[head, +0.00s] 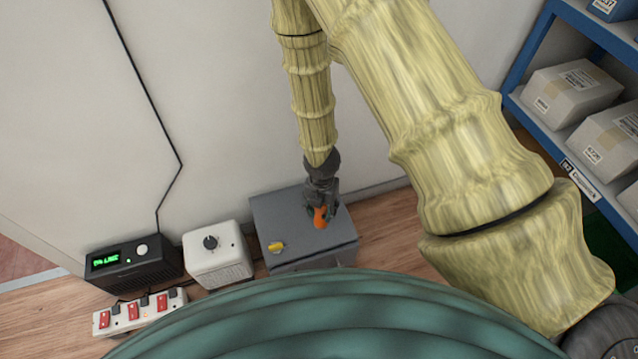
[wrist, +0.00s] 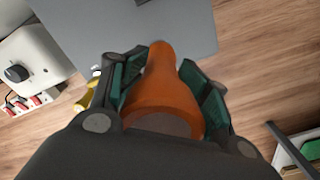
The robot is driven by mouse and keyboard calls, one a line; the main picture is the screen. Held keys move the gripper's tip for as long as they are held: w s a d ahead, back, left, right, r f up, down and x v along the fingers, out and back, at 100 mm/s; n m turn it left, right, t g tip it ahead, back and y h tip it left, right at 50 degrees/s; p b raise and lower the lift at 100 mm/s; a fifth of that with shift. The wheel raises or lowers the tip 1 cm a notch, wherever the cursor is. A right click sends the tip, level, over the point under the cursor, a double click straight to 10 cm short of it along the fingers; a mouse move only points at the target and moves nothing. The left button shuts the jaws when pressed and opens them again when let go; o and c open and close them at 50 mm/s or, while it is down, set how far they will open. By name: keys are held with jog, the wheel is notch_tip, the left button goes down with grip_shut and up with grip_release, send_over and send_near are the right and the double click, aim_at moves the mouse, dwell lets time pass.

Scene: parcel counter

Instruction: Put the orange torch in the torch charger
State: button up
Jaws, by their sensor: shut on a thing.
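The orange torch (head: 320,217) is in my gripper (head: 322,206), over the right part of the grey box's top (head: 290,214) in the head view. In the wrist view the torch (wrist: 160,92) lies between the dark green finger pads of my gripper (wrist: 170,85), its narrow end pointing away from the wrist. The pads press on it from both sides. Whether the torch touches the grey box cannot be told. A dark patch (wrist: 148,2) shows on the grey surface at the wrist view's top edge. I cannot tell for certain which thing is the torch charger.
A yellow piece (head: 276,246) sits at the grey box's front left. Left of the box are a white box with a knob (head: 216,254), a black unit with a green display (head: 134,261) and a power strip (head: 140,312). A blue shelf (head: 530,125) with parcels stands right.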

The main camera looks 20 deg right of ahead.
jog(key=shift+w+d+f+b, duration=0.5)
jog(key=shift+w+f, duration=0.3)
jog(key=shift+w, duration=1.25)
jog(key=shift+w+d+f+b, duration=0.45)
jog(key=shift+w+d+f, duration=0.25)
jog(key=shift+w, duration=1.4)
jog(key=shift+w+d+f+b, duration=0.45)
jog(key=shift+w+f, duration=0.4)
jog(key=shift+w, duration=1.2)
jog(key=o, duration=1.3)
jog(key=shift+r, duration=0.1)
notch_tip(320, 180, up, 12)
jog(key=p, duration=0.3)
